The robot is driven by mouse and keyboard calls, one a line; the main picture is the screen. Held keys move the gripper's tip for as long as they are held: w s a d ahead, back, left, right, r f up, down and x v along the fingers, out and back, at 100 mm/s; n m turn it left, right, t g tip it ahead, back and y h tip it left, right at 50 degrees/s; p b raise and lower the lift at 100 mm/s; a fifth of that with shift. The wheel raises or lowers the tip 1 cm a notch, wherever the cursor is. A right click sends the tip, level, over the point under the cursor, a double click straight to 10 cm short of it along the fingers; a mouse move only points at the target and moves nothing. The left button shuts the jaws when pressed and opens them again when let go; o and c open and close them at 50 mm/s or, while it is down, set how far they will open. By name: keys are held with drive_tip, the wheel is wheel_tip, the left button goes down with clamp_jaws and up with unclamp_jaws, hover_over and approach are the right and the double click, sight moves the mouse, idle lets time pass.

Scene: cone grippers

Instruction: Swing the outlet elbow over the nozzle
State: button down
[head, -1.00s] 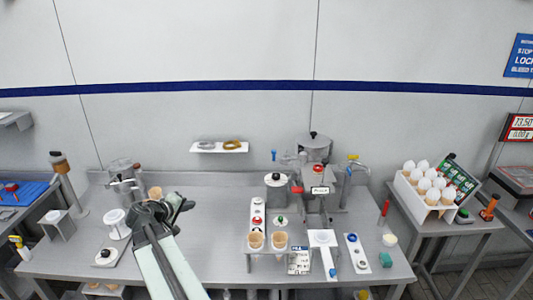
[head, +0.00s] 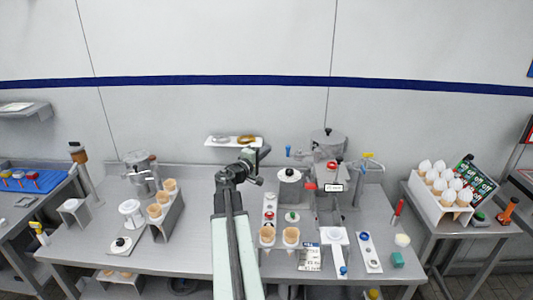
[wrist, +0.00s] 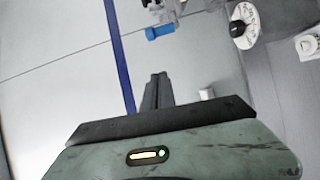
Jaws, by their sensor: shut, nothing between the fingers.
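My gripper (head: 262,153) is raised over the middle of the bench, left of the metal machine (head: 327,145) at the back. In the wrist view my gripper's fingers (wrist: 158,80) are together and hold nothing. A small pipe with a blue end (head: 289,151), which may be the outlet elbow, stands at the machine's left side. The blue end (wrist: 160,31) also shows at the top of the wrist view, beyond the fingertips and apart from them. Which part is the nozzle I cannot tell; a red-knobbed fitting (head: 331,165) sits in front of the machine.
Cones stand in a rack (head: 176,214) at left and a holder (head: 279,243) in front. Bare bench lies between rack and arm.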

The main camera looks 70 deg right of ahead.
drive_tip(key=s+d, duration=0.4)
drive_tip(key=shift+s+d, duration=0.2)
drive_tip(key=shift+w+a, duration=0.1)
idle(0.4)
